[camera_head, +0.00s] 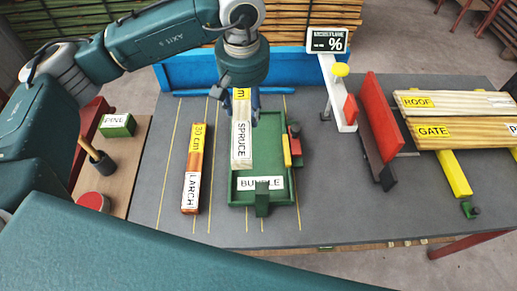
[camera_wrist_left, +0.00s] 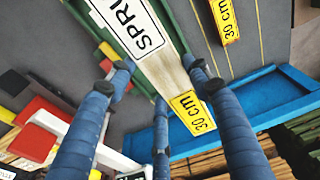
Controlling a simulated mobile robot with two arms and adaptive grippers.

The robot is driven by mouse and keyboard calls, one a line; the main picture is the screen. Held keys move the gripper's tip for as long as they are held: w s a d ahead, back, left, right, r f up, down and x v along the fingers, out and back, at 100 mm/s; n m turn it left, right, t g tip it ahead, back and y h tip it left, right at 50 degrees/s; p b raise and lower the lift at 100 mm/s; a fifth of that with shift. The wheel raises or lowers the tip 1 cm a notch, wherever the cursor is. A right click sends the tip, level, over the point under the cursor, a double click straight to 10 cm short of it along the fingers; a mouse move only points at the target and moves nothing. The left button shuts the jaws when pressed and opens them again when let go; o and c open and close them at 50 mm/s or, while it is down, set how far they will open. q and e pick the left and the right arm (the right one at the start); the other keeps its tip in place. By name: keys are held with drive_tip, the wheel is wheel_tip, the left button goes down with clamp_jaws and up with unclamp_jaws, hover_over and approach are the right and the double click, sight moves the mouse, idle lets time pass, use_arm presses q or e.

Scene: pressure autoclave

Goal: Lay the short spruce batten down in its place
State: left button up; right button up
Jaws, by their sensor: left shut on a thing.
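The pale spruce batten (camera_head: 242,135) has a white SPRUCE label and a yellow length label. It lies lengthwise over the left part of the green BUNDLE tray (camera_head: 268,201). My left gripper (camera_head: 243,106) is shut on it near its far end, with the fingers pointing down. In the left wrist view, the blue fingers (camera_wrist_left: 157,68) straddle the batten (camera_wrist_left: 165,72), which runs roughly along the green tray wall (camera_wrist_left: 185,25). I cannot tell whether its underside touches the tray floor. My right gripper is not in view.
An orange-brown LARCH batten (camera_head: 193,168) lies left of the tray. Red and yellow clamp parts (camera_head: 293,145) stand on its right side. A blue trough (camera_head: 185,73) lies behind. A moisture meter (camera_head: 327,41), red uprights (camera_head: 380,115) and ROOF and GATE boards (camera_head: 450,118) are at right.

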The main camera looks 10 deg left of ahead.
use_arm(q)
wheel_tip(320, 180, down, 6)
drive_tip(key=shift+s+a+r+b, duration=0.1)
drive_tip(key=shift+a+b, duration=0.05)
drive_tip(key=shift+b, duration=0.8)
wheel_tip(320, 180, down, 5)
drive_tip(key=shift+f+b, duration=0.2)
drive_tip(key=shift+b, duration=0.8)
wheel_tip(320, 180, down, 5)
drive_tip(key=shift+f+b, duration=0.1)
drive_tip(key=shift+b, duration=1.1)
drive_tip(key=shift+f, duration=0.15)
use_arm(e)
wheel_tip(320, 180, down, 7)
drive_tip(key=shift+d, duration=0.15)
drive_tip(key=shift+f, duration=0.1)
